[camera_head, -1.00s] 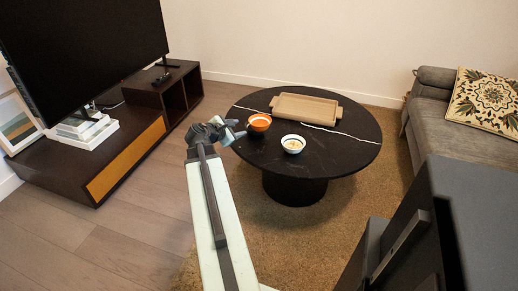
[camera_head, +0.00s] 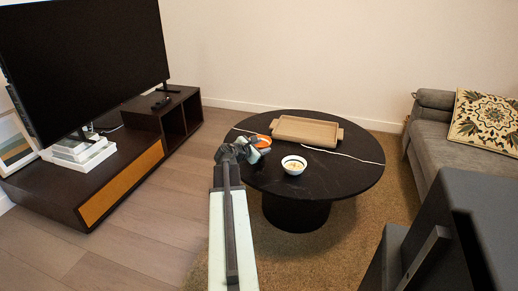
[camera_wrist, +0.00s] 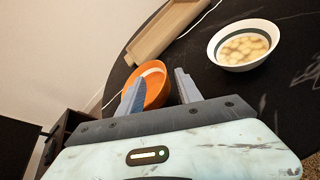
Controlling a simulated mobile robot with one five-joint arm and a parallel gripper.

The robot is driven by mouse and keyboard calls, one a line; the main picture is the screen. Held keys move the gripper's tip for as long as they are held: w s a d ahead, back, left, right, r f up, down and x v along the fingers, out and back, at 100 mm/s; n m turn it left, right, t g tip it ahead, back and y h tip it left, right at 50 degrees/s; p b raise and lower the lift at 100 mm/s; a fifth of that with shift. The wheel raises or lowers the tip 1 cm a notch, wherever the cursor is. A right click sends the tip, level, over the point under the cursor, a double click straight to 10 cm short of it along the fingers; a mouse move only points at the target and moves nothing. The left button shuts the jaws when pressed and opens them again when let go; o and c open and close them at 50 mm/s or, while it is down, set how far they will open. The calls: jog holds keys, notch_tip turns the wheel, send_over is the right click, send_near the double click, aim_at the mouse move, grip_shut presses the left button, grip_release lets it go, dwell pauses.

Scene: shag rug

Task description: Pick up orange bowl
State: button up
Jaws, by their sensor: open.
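The orange bowl (camera_head: 262,142) stands on the round black table (camera_head: 340,172), near its left edge. In the head view my gripper hides part of it. I cannot tell whether a finger touches the bowl. In the head view my gripper (camera_head: 256,153) reaches over the table's left edge.
A white bowl with a dark band and pale round contents (camera_head: 293,166) stands to the right of the orange bowl. A tan tray (camera_head: 307,132) lies behind both. A dark TV stand (camera_head: 105,180) is at left, a grey sofa (camera_head: 440,125) at right.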

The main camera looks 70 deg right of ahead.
aim_at(266, 141)
jog(key=b+x, duration=0.1)
jog(key=x, duration=0.4)
jog(key=shift+w+a+f, duration=0.1)
jog(key=shift+w, duration=0.1)
jog(key=shift+a, duration=0.1)
grip_shut()
